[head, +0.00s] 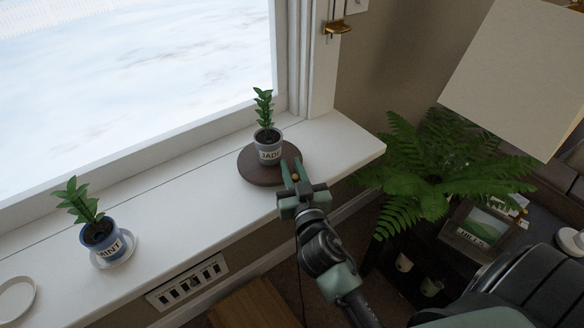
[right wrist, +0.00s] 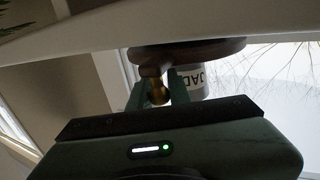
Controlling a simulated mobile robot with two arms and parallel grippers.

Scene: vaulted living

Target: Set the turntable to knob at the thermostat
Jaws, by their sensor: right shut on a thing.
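The turntable is a dark brown round disc (head: 247,174) on the white window sill, and a grey pot marked JADE (head: 267,148) stands upright on it. Its small brass knob (head: 295,177) is at the rim on the right. My right gripper (head: 292,175) reaches it from the lower right and is shut on the knob. In the right wrist view the knob (right wrist: 158,92) sits between the fingers, just under the disc (right wrist: 195,50). No thermostat can be made out for certain; a white wall plate (head: 356,5) is cut off at the top. My left gripper is out of view.
A blue pot marked MINT (head: 101,238) stands on a saucer further left on the sill, and an empty white dish (head: 16,299) is at the left edge. A fern (head: 430,165), a framed picture (head: 473,232) and a lampshade (head: 515,75) crowd the right.

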